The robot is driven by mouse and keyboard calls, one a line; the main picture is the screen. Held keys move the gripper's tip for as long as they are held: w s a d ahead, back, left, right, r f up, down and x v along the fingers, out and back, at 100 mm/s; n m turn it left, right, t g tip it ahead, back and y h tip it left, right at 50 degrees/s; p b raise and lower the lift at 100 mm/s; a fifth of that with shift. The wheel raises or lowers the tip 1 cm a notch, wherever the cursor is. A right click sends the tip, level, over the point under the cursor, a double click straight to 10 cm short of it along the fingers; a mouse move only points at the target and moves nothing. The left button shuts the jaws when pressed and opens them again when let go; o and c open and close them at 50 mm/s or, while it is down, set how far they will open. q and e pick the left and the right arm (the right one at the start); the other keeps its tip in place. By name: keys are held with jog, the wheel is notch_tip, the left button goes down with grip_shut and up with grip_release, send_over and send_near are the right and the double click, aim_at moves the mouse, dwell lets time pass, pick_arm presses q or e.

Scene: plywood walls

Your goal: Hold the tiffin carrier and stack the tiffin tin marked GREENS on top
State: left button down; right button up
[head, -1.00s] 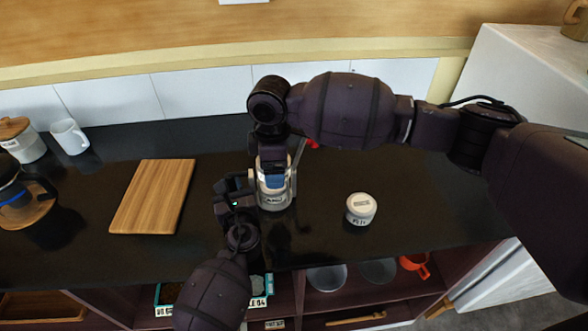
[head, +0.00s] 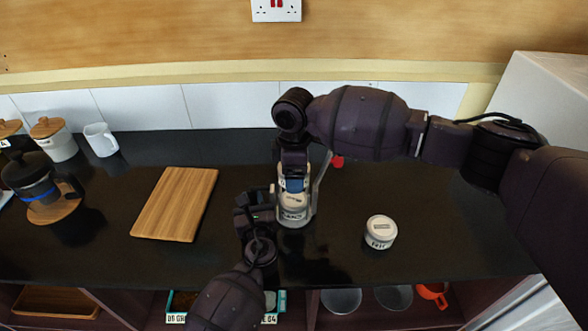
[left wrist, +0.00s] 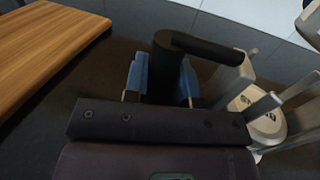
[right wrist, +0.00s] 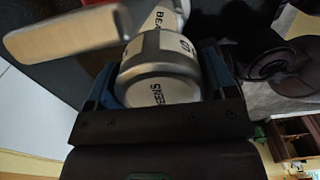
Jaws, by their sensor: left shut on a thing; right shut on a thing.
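The tiffin carrier (head: 320,185) stands on the black counter; its grey frame also shows in the left wrist view (left wrist: 265,125). My left gripper (left wrist: 160,82) is shut on the carrier's black side handle (left wrist: 200,48). My right gripper (right wrist: 158,88) points down and is shut on the metal tin marked GREENS (right wrist: 155,88); only part of the word shows. Beyond it in the right wrist view is a tin whose visible letters read BEA (right wrist: 158,22). The GREENS tin is in line above it within the frame. I cannot tell whether they touch.
A pale lidded tin (head: 381,232) stands alone to the right of the carrier. A wooden board (head: 175,203) lies to the left. A coffee press (head: 35,185), a canister (head: 55,140) and a white mug (head: 101,140) stand further left. Open shelves are below the counter.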

aim_at(294, 200)
jog(key=shift+f, duration=1.2)
pick_arm(q)
jog(key=shift+s+r, duration=0.1)
pick_arm(e)
jog(key=shift+s+f, duration=0.15)
jog(key=shift+f, duration=2.05)
jog(key=o, duration=1)
jog(key=shift+r, duration=5)
